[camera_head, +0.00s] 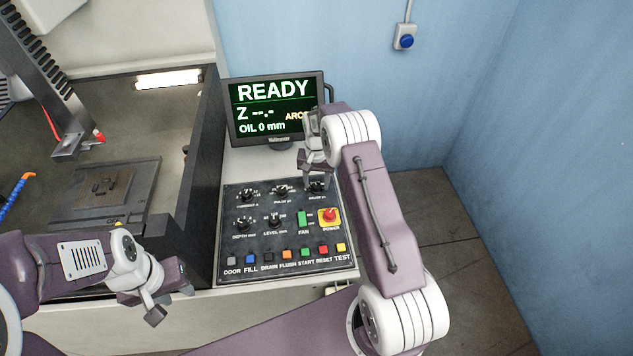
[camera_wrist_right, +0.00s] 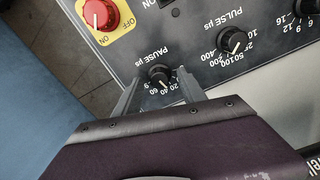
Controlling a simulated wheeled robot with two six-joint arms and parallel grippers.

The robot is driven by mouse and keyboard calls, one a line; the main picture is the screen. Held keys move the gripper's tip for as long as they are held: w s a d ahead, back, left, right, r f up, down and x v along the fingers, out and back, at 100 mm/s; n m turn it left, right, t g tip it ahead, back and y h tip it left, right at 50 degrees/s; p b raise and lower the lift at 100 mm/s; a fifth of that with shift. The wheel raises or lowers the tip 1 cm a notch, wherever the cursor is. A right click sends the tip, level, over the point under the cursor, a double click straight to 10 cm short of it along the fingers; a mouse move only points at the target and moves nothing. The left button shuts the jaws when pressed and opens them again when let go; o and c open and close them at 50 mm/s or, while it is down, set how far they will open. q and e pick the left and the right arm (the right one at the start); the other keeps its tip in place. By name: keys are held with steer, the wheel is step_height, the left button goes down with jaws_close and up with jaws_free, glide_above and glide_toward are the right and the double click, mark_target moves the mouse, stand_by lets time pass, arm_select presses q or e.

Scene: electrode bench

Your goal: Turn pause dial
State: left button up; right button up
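The pause dial is a small black knob marked "PAUSE µs" on the dark control panel (camera_head: 262,254). In the head view the dial (camera_head: 317,187) sits at the panel's upper right, partly under my right gripper (camera_head: 314,180). In the right wrist view the dial (camera_wrist_right: 160,75) lies between the two finger tips of my right gripper (camera_wrist_right: 159,80), with small gaps on both sides. The right gripper is open around or just above the dial; its exact height is unclear. My left gripper (camera_head: 170,302) is empty, its fingers apart, at the panel's lower left.
The red power knob (camera_head: 330,214) on its yellow plate stands close to the pause dial. The pulse dial (camera_head: 281,191) is on its other side. The monitor (camera_head: 276,107) showing READY stands behind the panel. A machine tank (camera_head: 196,165) is at the left.

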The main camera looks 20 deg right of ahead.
step_height(320, 180, up, 9)
steer(key=b, duration=0.2)
stand_by(0.4)
step_height(320, 180, up, 5)
steer(key=t, duration=0.1)
glide_above(316, 185)
steer(key=a, duration=0.2)
steer(key=s+a+r+n+b, duration=0.2)
steer(key=s+a, duration=0.2)
steer(key=s, duration=0.5)
steer(key=s+f+n, duration=0.2)
steer(key=s+f, duration=0.2)
steer(key=s, duration=0.4)
steer(key=s+a+f+n, duration=0.1)
steer(key=s+f, duration=0.3)
steer(key=s, duration=0.4)
steer(key=shift+f+n, duration=0.25)
steer(key=shift+n, duration=0.15)
